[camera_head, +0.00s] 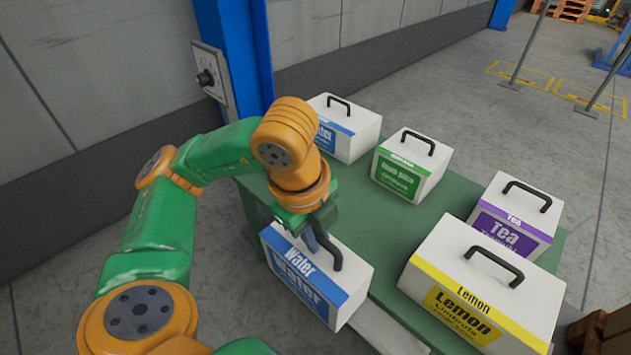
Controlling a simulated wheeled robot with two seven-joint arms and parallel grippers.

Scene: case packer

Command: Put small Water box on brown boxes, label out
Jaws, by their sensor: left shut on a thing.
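A white Water box (345,287) with a blue label and black handle is at the near left edge of the green table. My left gripper (322,240) is above it and shut on its handle. The blue label faces the near left side. The box overlaps the table edge in the picture; I cannot tell whether its underside touches anything. A second Water box (352,143) stands at the back left of the table, partly behind my arm. Brown boxes (612,335) show only in part at the lower right edge. My right gripper is out of view.
The green table (375,225) also holds a green-labelled box (432,165), a purple Tea box (530,207) and a large yellow Lemon box (525,300). A blue post (245,50) and wall stand behind at left. The table's middle is clear.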

